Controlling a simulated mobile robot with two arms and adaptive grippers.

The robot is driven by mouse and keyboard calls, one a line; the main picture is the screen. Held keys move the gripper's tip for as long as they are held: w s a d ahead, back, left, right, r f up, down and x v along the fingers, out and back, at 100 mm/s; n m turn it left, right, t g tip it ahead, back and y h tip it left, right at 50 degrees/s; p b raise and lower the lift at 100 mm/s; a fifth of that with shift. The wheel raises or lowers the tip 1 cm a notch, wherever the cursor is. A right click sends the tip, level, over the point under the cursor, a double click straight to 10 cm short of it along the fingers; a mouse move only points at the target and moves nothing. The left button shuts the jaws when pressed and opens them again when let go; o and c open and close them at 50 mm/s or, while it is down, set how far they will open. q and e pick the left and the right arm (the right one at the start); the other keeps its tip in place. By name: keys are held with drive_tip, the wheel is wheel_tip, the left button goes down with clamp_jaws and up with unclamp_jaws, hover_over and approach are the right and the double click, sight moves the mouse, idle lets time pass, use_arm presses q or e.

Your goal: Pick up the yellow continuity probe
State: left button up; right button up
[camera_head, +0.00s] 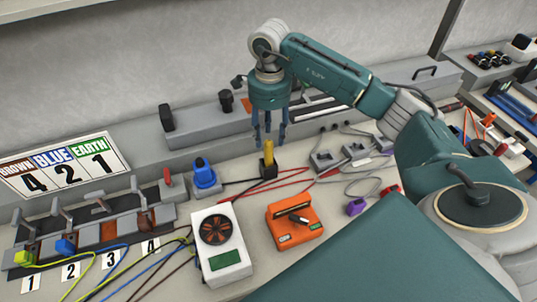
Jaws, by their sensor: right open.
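The yellow continuity probe (269,154) stands upright on the bench near the middle of the head view, with a dark lower part and leads around its foot. My right gripper (269,145) points down at it from above. Its blue fingers are apart, and the probe's top shows at about the height of the fingertips. I cannot tell whether the fingers are in front of, behind or around the probe. My left gripper is not in view.
An orange meter (294,222) and a white box with a fan (222,247) stand in front. A blue connector (204,174) is left of the probe. Clamps with numbered cables (100,228) fill the left. Red leads (272,186) lie around the probe. A grey rail (208,126) runs behind.

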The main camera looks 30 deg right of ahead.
sight(269, 143)
drive_tip(key=f, duration=0.1)
drive_tip(key=f+p, duration=0.2)
drive_tip(key=shift+s+a+f, duration=0.2)
drive_tip(key=shift+a+f, duration=0.05)
drive_tip(key=shift+f, duration=0.05)
drive_tip(key=shift+w+f, duration=0.1)
drive_tip(key=shift+f, duration=0.5)
clamp_jaws()
